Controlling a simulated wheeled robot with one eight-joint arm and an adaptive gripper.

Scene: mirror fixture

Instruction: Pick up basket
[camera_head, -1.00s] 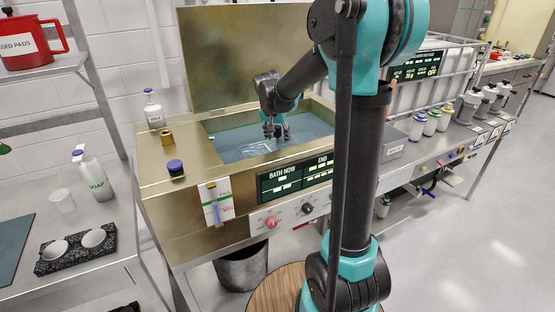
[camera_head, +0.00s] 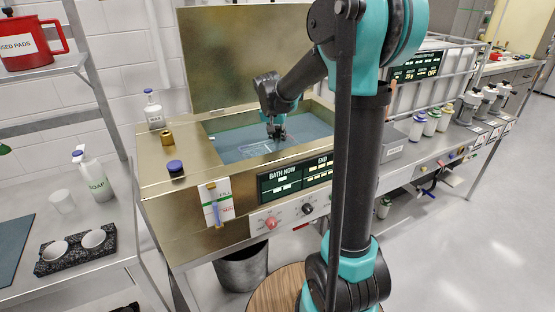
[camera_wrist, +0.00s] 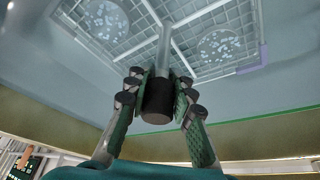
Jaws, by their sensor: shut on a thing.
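The basket (camera_wrist: 190,66) is a pale wire grid with an upright handle post that ends in a dark grip (camera_wrist: 157,98). In the wrist view two round, speckled discs (camera_wrist: 222,46) lie on its grid. My gripper (camera_wrist: 158,95) is shut on the dark grip, with a finger on each side. In the head view my gripper (camera_head: 276,132) is over the bath (camera_head: 228,147), inside the brassy tank. The basket (camera_head: 262,148) shows there only as faint pale lines in the blue-grey liquid, below my gripper. Its depth is hard to tell.
The tank's brassy rim (camera_head: 205,165) surrounds the bath, and its raised lid (camera_head: 240,60) stands behind. A white bottle (camera_head: 153,110), a brass piece (camera_head: 166,137) and a blue-capped jar (camera_head: 175,168) stand on the left deck. A side table with a soap bottle (camera_head: 95,178) is at left.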

